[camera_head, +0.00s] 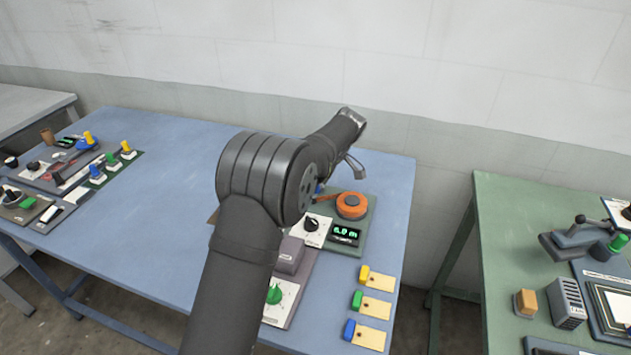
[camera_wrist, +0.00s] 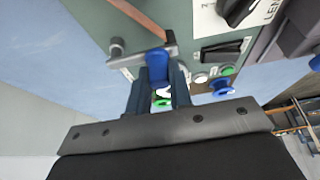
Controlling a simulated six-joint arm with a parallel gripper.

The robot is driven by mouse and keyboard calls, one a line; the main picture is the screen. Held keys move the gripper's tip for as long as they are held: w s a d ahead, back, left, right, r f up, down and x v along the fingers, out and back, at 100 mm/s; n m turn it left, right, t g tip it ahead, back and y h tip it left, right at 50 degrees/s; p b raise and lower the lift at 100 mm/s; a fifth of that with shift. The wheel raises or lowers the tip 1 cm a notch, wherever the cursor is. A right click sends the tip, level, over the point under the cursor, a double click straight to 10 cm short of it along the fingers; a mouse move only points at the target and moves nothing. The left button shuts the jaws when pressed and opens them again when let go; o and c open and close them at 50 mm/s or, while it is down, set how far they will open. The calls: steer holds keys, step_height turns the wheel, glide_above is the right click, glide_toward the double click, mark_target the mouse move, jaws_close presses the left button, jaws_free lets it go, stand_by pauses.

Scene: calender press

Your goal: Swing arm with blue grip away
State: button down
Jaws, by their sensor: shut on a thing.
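The blue grip (camera_wrist: 157,65) is a short blue knob on a grey metal arm (camera_wrist: 138,53) in the wrist view. The metal arm lies crosswise over the edge of a green panel (camera_wrist: 180,12), with a round grey end at its left. My gripper (camera_wrist: 159,75) has its two dark fingers on either side of the blue grip and is shut on it. In the head view my own arm hides the gripper, the grip and most of the metal arm. The green panel shows there (camera_head: 364,247), with an orange reel (camera_head: 352,205) and a lit display (camera_head: 345,234).
In the wrist view, a blue knob (camera_wrist: 221,86) and a green button (camera_wrist: 228,70) are close right of my fingers. A black dial (camera_head: 310,224) and a grey box (camera_head: 290,255) stand beside my arm. Yellow tags (camera_head: 376,308) lie in front. The blue table's middle (camera_head: 165,190) is clear.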

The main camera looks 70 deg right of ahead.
steer(key=c, duration=1.3)
jaws_free()
steer(key=shift+s+r, duration=0.1)
steer(key=v, duration=1.7)
steer(key=shift+r, duration=0.1)
steer(key=x, duration=1.7)
steer(key=shift+f, duration=0.25)
steer(key=shift+r, duration=0.1)
